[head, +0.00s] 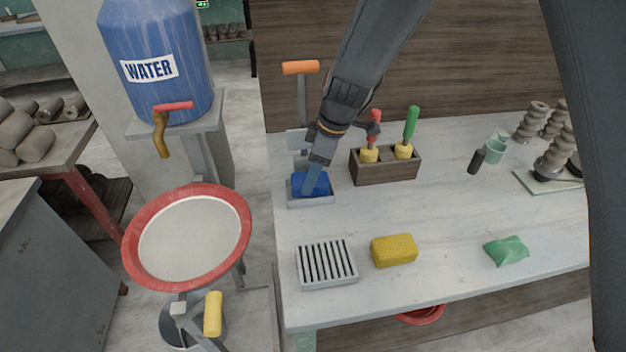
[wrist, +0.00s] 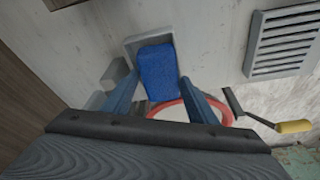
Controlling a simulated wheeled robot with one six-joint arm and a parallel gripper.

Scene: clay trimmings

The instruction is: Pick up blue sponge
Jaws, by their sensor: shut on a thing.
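The blue sponge (head: 322,182) is at the grey tray (head: 312,203) on the left part of the table, and the tray's rim shows around it. It also shows in the wrist view (wrist: 158,70), lying between the two blue fingers. My gripper (head: 310,183) comes down from above and is shut on the blue sponge. The fingers hide part of the sponge's sides. I cannot tell whether its underside touches the tray.
A wooden holder (head: 385,166) with a red and a green handled tool stands right of my gripper. A slotted grey dish (head: 327,264), a yellow sponge (head: 394,250) and a green cloth (head: 506,250) lie nearer. A red-rimmed basin (head: 140,262) stands left of the table.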

